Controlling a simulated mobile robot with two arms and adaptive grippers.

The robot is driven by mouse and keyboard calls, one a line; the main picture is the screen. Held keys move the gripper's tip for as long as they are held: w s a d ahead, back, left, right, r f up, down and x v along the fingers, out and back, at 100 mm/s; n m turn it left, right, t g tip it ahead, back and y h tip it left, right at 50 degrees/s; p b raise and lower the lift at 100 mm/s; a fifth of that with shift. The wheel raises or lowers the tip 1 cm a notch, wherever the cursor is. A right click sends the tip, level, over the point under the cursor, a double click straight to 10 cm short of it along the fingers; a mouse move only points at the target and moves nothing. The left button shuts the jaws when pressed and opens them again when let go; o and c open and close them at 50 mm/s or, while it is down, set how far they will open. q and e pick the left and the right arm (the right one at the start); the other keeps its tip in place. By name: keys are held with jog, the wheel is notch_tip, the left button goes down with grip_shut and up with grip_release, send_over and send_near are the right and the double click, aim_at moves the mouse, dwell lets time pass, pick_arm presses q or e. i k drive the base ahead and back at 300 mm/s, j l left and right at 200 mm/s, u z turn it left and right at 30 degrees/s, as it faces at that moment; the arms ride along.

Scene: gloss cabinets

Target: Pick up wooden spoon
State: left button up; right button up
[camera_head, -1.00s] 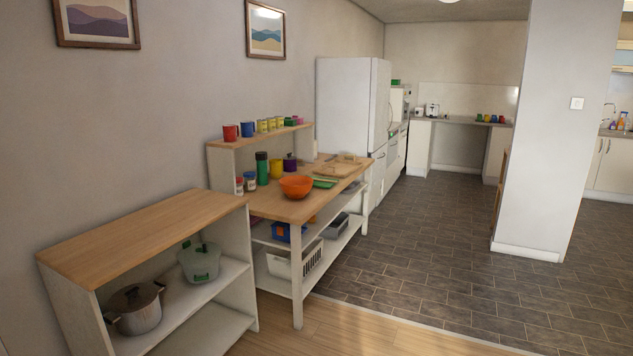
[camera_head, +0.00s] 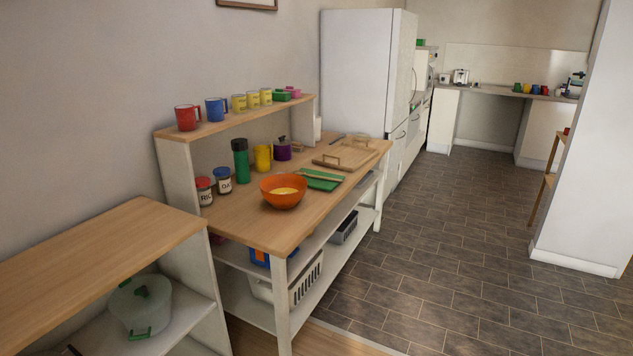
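A thin, light brown stick-like thing (camera_head: 318,177) lies across the green board (camera_head: 322,185) on the wooden-topped table (camera_head: 236,229). It may be the wooden spoon, but it is too small to tell. An orange bowl (camera_head: 283,191) with something yellow inside stands just in front of the green board. A wooden tray with handles (camera_head: 346,156) lies behind the board. Neither of my grippers is in view.
Jars (camera_head: 205,191), a green bottle (camera_head: 241,161) and a yellow mug (camera_head: 263,158) stand along the table's wall side. A low shelf unit (camera_head: 96,262) is at near left. Dark tiled floor (camera_head: 440,255) is clear right of the table.

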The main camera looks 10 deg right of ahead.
aim_at(318, 177)
jog(key=i+l+z, duration=0.1)
jog(key=i, duration=0.35)
jog(key=i+l+z, duration=0.1)
jog(key=i, duration=0.4)
jog(key=l+u, duration=0.15)
jog(key=u, duration=0.3)
jog(key=i+l+u, duration=0.2)
jog(key=u, duration=0.2)
jog(key=i+l+u, duration=0.15)
jog(key=l+u, duration=0.25)
jog(key=i+l+u, duration=0.1)
jog(key=l+u, duration=0.25)
jog(key=l, duration=0.1)
